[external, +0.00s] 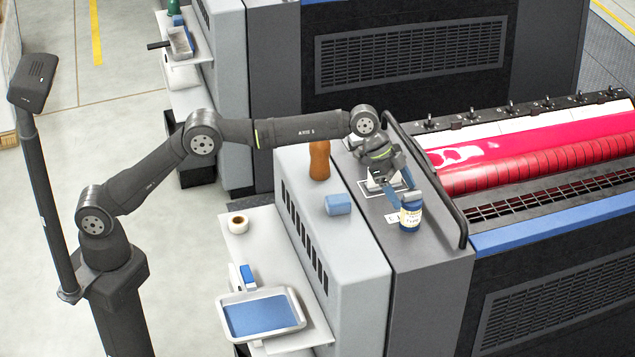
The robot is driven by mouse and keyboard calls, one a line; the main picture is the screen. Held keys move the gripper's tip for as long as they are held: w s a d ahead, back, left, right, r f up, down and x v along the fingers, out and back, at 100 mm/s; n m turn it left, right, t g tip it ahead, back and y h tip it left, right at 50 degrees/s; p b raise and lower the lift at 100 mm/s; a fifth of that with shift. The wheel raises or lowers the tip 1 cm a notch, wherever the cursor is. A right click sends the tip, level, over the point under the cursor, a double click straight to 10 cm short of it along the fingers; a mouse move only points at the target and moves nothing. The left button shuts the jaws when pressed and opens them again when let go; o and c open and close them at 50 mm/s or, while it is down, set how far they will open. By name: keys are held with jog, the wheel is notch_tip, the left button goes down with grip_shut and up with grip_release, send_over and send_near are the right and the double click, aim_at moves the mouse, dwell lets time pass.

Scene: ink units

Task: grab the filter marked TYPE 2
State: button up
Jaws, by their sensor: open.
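A blue cylindrical filter with a cream label (411,216) stands upright on the dark grey machine top, near its right edge. The label carries print that seems to include TYPE; I cannot read the number. My gripper (402,192), with blue fingers, points down just above and behind this filter's top. It is open, and I cannot tell whether a finger touches the filter.
A brown bottle (319,160) stands at the back of the machine top. A raised black rail (441,185) runs close to the right of my gripper, with red ink rollers beyond.

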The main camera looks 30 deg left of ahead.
aim_at(413, 206)
jog(key=shift+w+x, duration=0.15)
jog(key=shift+x, duration=1.35)
jog(key=shift+w+x, duration=0.15)
jog(key=shift+x, duration=1.35)
jog(key=shift+a+f, duration=0.1)
jog(key=c, duration=1.1)
